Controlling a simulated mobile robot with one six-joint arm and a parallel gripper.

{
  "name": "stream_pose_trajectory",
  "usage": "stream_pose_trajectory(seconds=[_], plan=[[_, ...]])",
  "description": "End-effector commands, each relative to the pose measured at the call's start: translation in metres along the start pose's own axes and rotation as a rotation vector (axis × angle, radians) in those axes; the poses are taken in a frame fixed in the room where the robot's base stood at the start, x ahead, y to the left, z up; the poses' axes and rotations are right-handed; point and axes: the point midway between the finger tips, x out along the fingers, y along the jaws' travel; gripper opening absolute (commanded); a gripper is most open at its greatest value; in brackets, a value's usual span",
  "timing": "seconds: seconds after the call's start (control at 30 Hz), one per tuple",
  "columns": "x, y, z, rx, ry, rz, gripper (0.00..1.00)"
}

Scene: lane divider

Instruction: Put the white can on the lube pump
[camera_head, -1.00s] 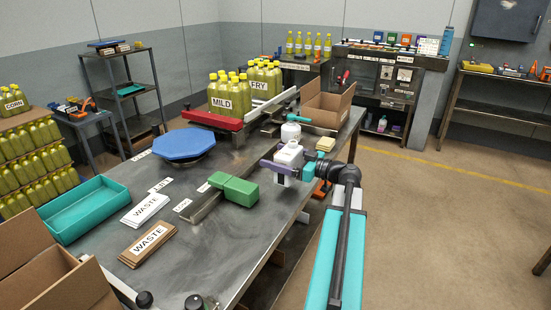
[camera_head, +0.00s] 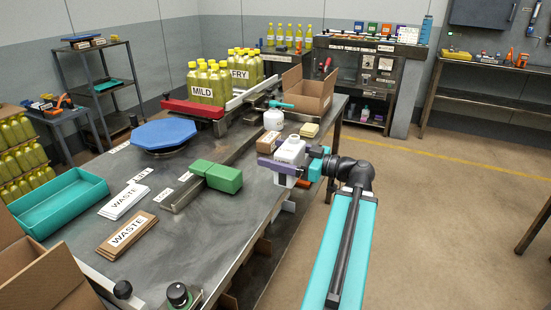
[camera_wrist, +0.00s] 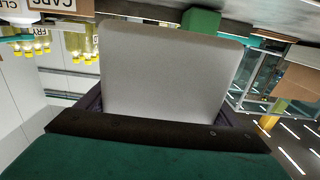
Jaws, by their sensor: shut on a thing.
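The white can (camera_head: 291,151) is a squarish white container with a small cap on top. My gripper (camera_head: 288,168), with purple fingers, is shut on it near the table's right edge, with the can roughly upright. In the wrist view the can (camera_wrist: 170,70) fills the middle as a pale block between the dark fingers. A rounded white vessel with a small top (camera_head: 273,119) stands on the table just behind the can. I cannot tell for sure whether it is the lube pump.
A small brown carton (camera_head: 269,142) and a yellowish block (camera_head: 309,130) sit close to the can. A green block (camera_head: 216,175) on a metal bar, a blue octagonal plate (camera_head: 163,134) and an open cardboard box (camera_head: 308,92) are also on the table (camera_head: 230,215). The floor at right is clear.

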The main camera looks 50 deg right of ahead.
Motion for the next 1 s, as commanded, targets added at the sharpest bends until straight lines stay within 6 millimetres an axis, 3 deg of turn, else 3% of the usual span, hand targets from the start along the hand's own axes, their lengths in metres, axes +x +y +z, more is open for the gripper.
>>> stream_pose_trajectory(seconds=[1.0], plan=[[-0.015,-0.01,0.002,-0.003,0.002,0.001,0.44]])
